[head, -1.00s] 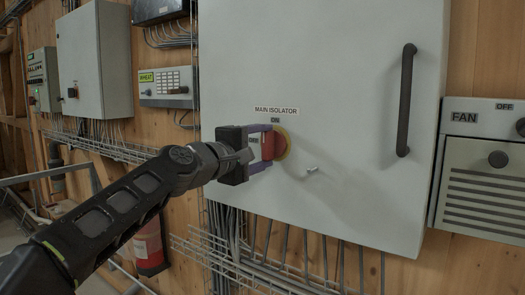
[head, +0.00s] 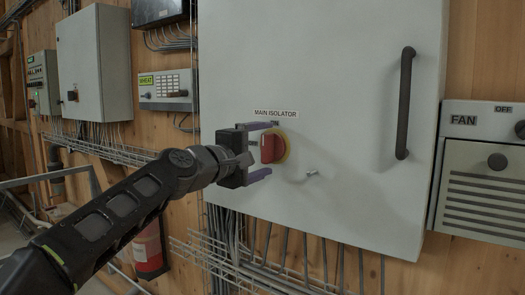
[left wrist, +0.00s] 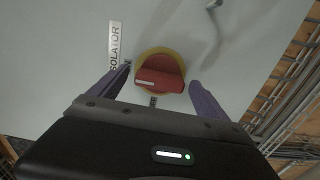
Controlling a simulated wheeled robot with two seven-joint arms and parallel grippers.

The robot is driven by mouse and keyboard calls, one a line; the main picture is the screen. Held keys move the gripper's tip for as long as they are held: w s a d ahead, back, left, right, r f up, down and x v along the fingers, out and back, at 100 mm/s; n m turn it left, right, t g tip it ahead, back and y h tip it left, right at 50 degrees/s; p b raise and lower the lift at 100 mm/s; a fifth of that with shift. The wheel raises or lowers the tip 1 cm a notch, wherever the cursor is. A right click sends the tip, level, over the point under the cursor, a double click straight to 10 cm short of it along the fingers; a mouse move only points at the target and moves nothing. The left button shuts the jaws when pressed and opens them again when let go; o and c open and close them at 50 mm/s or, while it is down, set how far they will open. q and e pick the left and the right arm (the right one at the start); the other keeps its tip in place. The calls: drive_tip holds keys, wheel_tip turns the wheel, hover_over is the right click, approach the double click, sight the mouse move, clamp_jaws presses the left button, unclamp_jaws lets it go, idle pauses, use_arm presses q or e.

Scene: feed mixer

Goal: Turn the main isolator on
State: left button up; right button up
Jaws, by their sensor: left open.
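The main isolator is a red knob on a yellow disc (head: 284,148), on a grey cabinet door below the MAIN ISOLATOR label (head: 275,113). Its ON mark is above the knob and its OFF mark to the left. The red handle stands upright in the head view; in the left wrist view the knob (left wrist: 160,75) has its white line towards the label side, where ON is. My left gripper (head: 266,149) is open in front of the knob, its purple fingers above and below it. In the left wrist view a gap shows between the handle and each finger. My right gripper is not in view.
A dark vertical door handle (head: 405,102) and a small latch (head: 312,173) stick out right of the knob. A FAN box (head: 485,165) is at the right. Cables and a wire tray (head: 260,265) run below the cabinet.

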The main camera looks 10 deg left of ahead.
use_arm(q)
drive_tip(key=b+v, duration=0.2)
drive_tip(key=v, duration=0.6)
idle(0.4)
